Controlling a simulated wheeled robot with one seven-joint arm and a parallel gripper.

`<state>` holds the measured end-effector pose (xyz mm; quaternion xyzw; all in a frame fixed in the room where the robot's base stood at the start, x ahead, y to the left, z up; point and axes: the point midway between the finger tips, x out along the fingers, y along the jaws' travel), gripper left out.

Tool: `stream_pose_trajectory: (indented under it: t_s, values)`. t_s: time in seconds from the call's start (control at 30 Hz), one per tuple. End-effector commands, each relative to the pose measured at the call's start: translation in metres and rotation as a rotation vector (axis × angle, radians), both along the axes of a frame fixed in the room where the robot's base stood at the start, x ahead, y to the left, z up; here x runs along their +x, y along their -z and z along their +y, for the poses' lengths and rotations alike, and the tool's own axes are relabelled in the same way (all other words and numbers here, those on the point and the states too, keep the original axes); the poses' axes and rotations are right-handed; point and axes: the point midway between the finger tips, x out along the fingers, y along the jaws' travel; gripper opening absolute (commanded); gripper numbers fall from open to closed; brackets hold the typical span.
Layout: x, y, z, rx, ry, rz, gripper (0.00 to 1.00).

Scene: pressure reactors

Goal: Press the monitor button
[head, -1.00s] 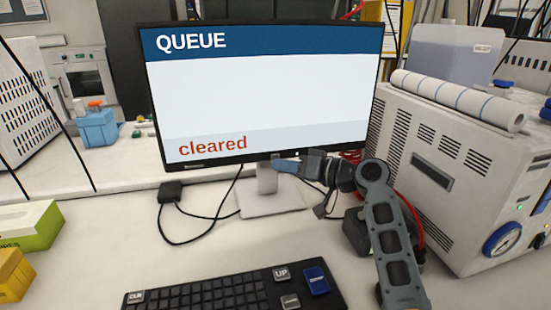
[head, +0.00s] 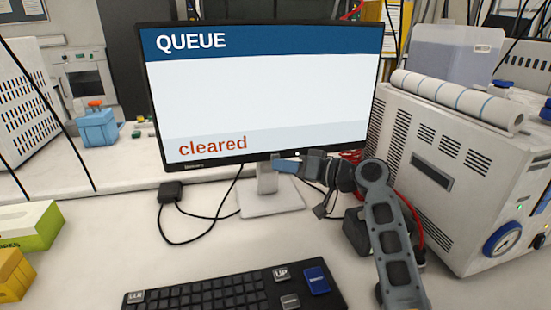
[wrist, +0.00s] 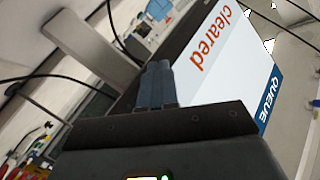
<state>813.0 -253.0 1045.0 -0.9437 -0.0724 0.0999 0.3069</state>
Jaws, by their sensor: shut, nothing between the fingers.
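The monitor (head: 265,95) stands on the bench with its screen lit, reading "QUEUE" at the top and "cleared" in red below. It also shows tilted in the wrist view (wrist: 225,75). My gripper (head: 277,166) is shut and empty, its blue-grey fingertips just below the monitor's lower bezel, in front of the stand. In the wrist view the shut fingers (wrist: 160,70) point towards the monitor's dark lower edge. I cannot make out the button clearly, nor whether the fingertips touch the monitor.
A black keyboard (head: 215,292) lies in front of the monitor. The monitor's stand base (head: 270,203) and loose cables lie behind my gripper. A large white instrument (head: 440,150) stands at the right. A green box (head: 38,228) is at the left. The bench between box and keyboard is clear.

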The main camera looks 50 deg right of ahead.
Motion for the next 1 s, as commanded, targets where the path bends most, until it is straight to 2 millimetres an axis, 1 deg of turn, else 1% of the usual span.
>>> stream_pose_trajectory:
  t_s: [0.27,0.57,1.0]
  values:
    - [0.0003,0.0001,-0.0002,0.000,0.000,0.000,0.00]
    - [0.0069,0.0003,-0.0046,0.000,0.000,0.000,0.00]
    - [0.0075,-0.0001,-0.0051,0.000,0.000,0.000,0.00]
